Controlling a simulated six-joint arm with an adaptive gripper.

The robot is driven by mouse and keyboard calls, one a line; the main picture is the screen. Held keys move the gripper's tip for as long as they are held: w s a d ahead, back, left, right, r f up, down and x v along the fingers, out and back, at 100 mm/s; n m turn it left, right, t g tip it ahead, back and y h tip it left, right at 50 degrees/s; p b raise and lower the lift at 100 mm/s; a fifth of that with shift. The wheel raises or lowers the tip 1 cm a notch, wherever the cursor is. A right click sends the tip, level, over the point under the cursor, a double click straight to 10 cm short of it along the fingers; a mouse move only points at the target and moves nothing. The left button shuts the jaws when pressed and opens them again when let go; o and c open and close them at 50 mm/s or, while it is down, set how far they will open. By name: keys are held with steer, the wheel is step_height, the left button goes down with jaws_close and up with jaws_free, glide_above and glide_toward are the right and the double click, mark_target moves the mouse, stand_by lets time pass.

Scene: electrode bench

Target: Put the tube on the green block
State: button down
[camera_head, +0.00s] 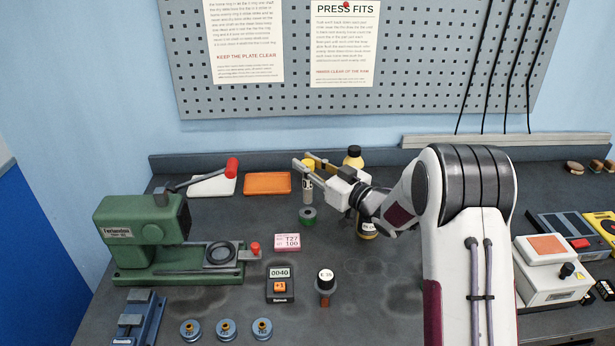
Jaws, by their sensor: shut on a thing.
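My gripper (305,164) is at the back middle of the bench, its fingers pointing left, shut on a tube.
A green press (140,235) stands at left, with an orange tray (267,183) behind. A pink label block (287,242), a counter (280,286) and a round-topped stamp (325,284) stand in front.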

steer(key=shift+f, duration=0.1)
steer(key=shift+f, duration=1.85)
steer(key=c, duration=1.8)
jaws_free()
steer(key=shift+s, duration=0.1)
steer(key=shift+s+d, duration=0.4)
steer(key=shift+d, duration=0.05)
steer(key=v, duration=1)
steer(key=shift+s+d, duration=0.15)
steer(key=shift+s, duration=0.15)
